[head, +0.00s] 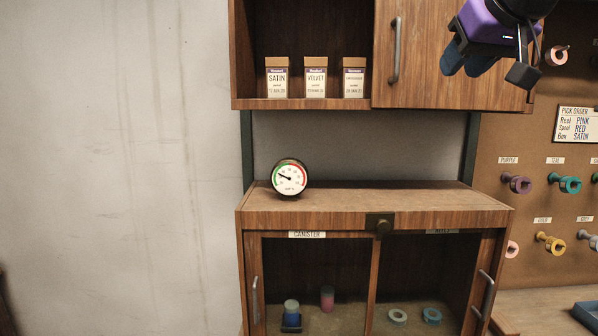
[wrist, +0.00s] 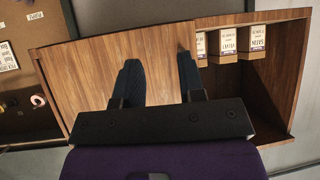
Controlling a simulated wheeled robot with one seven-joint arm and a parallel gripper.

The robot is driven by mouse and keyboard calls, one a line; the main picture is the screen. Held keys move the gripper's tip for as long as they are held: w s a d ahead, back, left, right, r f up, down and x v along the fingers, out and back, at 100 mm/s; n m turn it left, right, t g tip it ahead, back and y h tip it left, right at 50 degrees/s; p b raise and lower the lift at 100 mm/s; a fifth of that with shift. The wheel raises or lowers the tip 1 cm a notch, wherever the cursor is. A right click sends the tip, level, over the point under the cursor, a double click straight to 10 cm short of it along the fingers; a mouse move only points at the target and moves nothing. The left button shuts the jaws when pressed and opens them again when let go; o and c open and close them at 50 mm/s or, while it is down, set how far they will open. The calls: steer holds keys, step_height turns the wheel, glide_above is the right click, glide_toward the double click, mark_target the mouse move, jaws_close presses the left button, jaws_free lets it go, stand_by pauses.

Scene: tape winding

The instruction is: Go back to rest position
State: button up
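My gripper (head: 466,56) is at the top right of the head view, raised in front of the closed wooden door of the upper cabinet (head: 300,104). In the wrist view its two dark fingers (wrist: 158,85) are spread apart with nothing between them. The wooden door shows behind the gap. The gripper touches nothing that I can see.
Boxes labelled SATIN (head: 277,80), VELVET (head: 316,80) and a third (head: 354,80) stand on the open upper shelf. A gauge (head: 290,178) stands on the lower cabinet (head: 390,197). A pegboard with spools (head: 565,183) and a pick order card (head: 577,124) is at right.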

steer(key=s+d+f+g, duration=0.2)
steer(key=s+f+g, duration=0.1)
steer(key=s+f, duration=0.6)
steer(key=s+d+f+m+g+h, duration=0.1)
steer(key=s+d+f+g, duration=0.1)
steer(key=s+f, duration=0.7)
step_height(320, 180, down, 8)
steer(key=shift+s+r+g, duration=0.1)
steer(key=shift+s+g, duration=0.05)
steer(key=shift+g, duration=0.25)
